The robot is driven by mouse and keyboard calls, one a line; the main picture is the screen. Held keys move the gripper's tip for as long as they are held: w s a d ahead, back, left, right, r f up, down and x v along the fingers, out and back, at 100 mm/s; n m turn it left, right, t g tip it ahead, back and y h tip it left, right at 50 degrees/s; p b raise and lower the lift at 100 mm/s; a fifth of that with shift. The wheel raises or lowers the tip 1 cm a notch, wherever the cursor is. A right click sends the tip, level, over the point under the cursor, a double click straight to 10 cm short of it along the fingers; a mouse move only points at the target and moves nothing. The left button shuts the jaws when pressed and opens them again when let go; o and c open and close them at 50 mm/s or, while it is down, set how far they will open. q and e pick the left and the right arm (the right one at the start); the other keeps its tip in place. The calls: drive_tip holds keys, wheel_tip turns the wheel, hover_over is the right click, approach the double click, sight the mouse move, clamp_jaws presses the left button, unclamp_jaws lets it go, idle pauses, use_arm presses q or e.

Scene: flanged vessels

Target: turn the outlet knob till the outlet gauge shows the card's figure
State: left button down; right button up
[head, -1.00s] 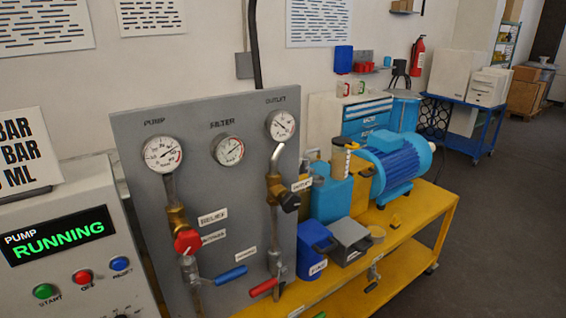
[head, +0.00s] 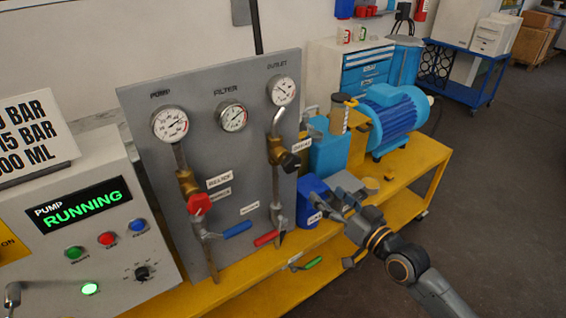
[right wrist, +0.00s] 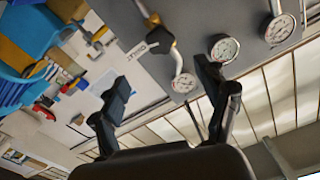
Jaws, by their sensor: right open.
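The outlet knob (head: 291,161) is a black knob on a brass valve, on the right side of the grey panel (head: 230,160). The outlet gauge (head: 283,91) is the round white dial above it; its reading is too small to tell. The card (head: 35,135) stands at the far left with black figures, partly cut off by the frame. My right gripper (head: 325,205) is open and empty, in front of the blue container, below and right of the knob. In the right wrist view, its two fingers (right wrist: 165,95) are spread with nothing between them.
A red relief knob (head: 199,204), a blue lever (head: 237,229) and a red lever (head: 266,238) sit low on the panel. A blue container (head: 312,190) and a blue motor (head: 397,118) stand on the yellow bench (head: 425,165). The control box (head: 95,225) reads RUNNING.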

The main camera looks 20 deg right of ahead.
sight(294, 166)
drive_tip(key=p+x, duration=0.3)
drive_tip(key=x, duration=0.9)
drive_tip(key=shift+w, duration=0.15)
drive_tip(key=shift+x, duration=0.75)
drive_tip(key=c, duration=1.2)
drive_tip(key=shift+o, duration=0.2)
drive_tip(key=shift+m, duration=1.6)
